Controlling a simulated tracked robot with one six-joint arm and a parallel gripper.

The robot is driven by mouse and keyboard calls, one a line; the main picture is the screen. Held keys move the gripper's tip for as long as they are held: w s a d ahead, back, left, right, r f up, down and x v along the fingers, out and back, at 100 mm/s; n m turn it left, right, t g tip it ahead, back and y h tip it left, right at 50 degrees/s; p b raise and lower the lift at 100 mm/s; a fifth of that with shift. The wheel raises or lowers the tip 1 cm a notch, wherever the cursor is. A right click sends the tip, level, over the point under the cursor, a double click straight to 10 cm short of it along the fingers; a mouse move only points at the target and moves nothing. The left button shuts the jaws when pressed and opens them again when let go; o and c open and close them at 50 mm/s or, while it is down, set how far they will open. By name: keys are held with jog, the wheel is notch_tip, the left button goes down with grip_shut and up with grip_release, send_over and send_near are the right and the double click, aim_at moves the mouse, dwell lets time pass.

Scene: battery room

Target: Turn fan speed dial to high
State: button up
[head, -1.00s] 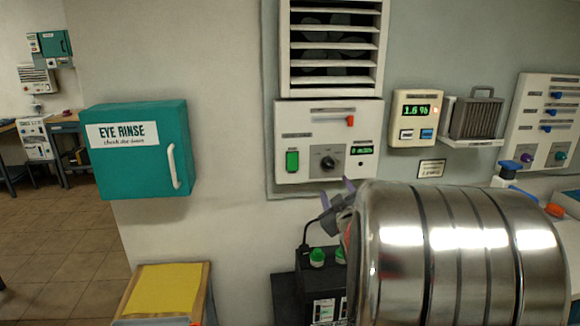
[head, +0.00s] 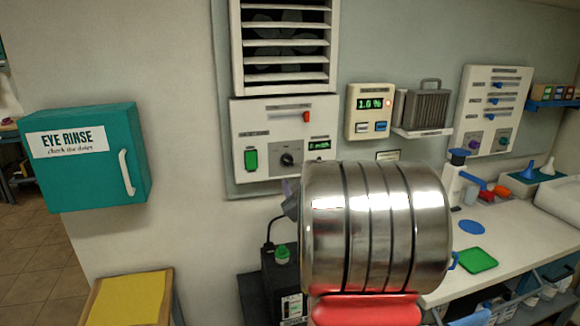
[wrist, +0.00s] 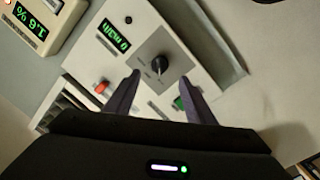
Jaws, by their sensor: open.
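The fan speed dial (head: 288,159) is a black round knob with a light pointer mark on the white fan control panel (head: 262,175). In the wrist view the dial (wrist: 157,70) sits between and just beyond the tips of my gripper (wrist: 159,79), seen upside down. The two dark purple fingers are open, one on each side of the dial, with nothing held; I cannot tell whether they touch it. In the head view my gripper (head: 289,198) is mostly hidden behind my arm.
A green switch (head: 251,160) and an orange-red lever (head: 307,117) flank the dial. The louvred fan (head: 285,45) is above. A 1.6 % meter (head: 371,111) is to the right, a teal eye rinse box (head: 85,158) to the left. A black device (head: 281,285) stands below.

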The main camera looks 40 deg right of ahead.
aim_at(289, 164)
jog(key=x, duration=0.9)
jog(key=shift+w+d, duration=0.15)
jog(key=shift+w, duration=0.15)
jog(key=shift+c, duration=0.3)
jog(key=c, duration=1)
